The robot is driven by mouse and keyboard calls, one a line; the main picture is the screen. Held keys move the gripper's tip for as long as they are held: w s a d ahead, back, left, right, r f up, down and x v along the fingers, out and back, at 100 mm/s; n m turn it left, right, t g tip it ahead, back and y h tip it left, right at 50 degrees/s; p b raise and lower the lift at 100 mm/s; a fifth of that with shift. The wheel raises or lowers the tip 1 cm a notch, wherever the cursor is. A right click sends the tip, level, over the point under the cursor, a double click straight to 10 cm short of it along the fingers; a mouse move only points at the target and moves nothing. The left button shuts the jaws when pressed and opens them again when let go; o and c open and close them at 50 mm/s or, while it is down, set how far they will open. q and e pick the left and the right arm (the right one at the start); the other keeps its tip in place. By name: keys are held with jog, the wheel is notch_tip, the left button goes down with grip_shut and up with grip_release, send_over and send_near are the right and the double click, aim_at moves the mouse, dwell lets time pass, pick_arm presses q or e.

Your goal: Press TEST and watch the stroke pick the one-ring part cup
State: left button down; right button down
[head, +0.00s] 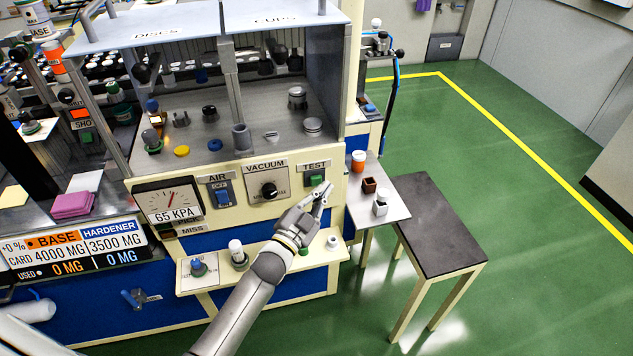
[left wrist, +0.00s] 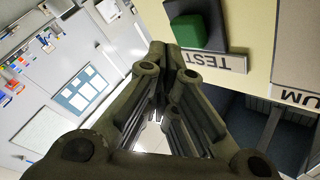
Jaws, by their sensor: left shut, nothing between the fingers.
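The green TEST button (head: 316,180) sits on the cream front panel, under its TEST label (head: 314,167). It also shows large in the left wrist view (left wrist: 189,32). My left gripper (head: 325,188) is shut and empty, its fingertips close beside the button; I cannot tell whether they touch it. In the left wrist view the closed fingers (left wrist: 157,50) lie just beside the button. Inside the cabinet, under the CUPS sign (head: 276,21), stand a metal cup-like part (head: 297,98) and a flat round metal part (head: 313,126). I cannot make out rings on them. My right gripper is not in view.
The panel also has a gauge (head: 170,203) reading 65 KPA, a blue AIR switch (head: 222,198) and a black VACUUM knob (head: 269,190). A narrow shelf (head: 310,259) holds small parts below. A dark-topped table (head: 436,225) stands right, with green floor beyond.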

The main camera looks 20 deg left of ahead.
pick_arm(q)
jog(key=s+d, duration=0.1)
jog(key=s+d+p, duration=0.1)
jog(key=s, duration=0.2)
jog(key=shift+s+d, duration=0.1)
jog(key=shift+d, duration=0.3)
dwell(0.5)
jog(key=s+a+f+n+g+y, duration=0.1)
jog(key=s+f+g, duration=0.3)
jog(key=f, duration=0.7)
jog(key=s+a+f+n+g+y, duration=0.1)
jog(key=s+f+n+g, duration=0.1)
jog(key=s+f, duration=0.7)
jog(key=s+f+n+g, duration=0.1)
jog(key=s+f+g, duration=0.2)
jog(key=f, duration=1.1)
jog(key=s+a+f+n+g, duration=0.1)
jog(key=s+f+g, duration=0.2)
jog(key=s, duration=0.8)
jog(key=s+a+f+n+g+y, duration=0.1)
jog(key=s+a+f+g, duration=0.1)
jog(key=s+f, duration=0.5)
jog(key=s+a+f+n+g, duration=0.1)
jog(key=s+f+g, duration=0.3)
jog(key=s, duration=1.1)
jog(key=shift+a+f+y, duration=0.4)
jog(key=shift+a+f, duration=0.3)
